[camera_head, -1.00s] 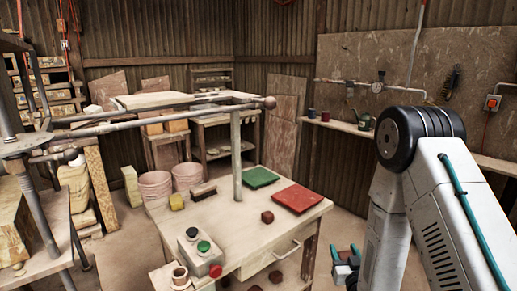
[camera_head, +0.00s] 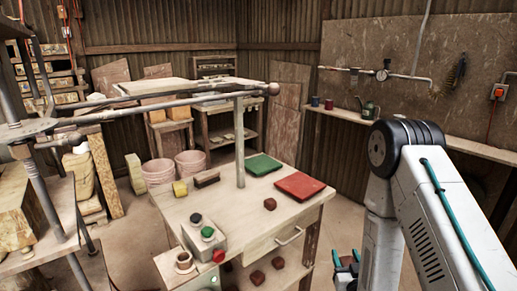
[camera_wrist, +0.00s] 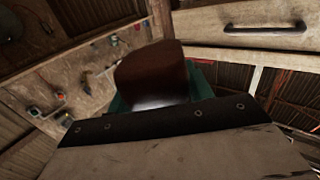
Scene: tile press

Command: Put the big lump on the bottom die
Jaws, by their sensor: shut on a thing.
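The big lump (camera_wrist: 155,78) is a dark brown, rounded block in the wrist view. It sits between the teal fingers of my gripper (camera_wrist: 160,98), which is shut on it. The press (camera_head: 35,140) stands at the left of the head view, with grey metal posts and a long ball-ended bar reaching right over the workbench. I cannot make out the bottom die in either view.
The workbench (camera_head: 235,235) holds a button box (camera_head: 205,240), a small brown lump (camera_head: 270,204), a red tray (camera_head: 299,186) and a green tray (camera_head: 263,165). More brown lumps (camera_head: 278,263) lie on its lower shelf. Pink buckets (camera_head: 189,163) stand behind. Open floor shows right of the bench.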

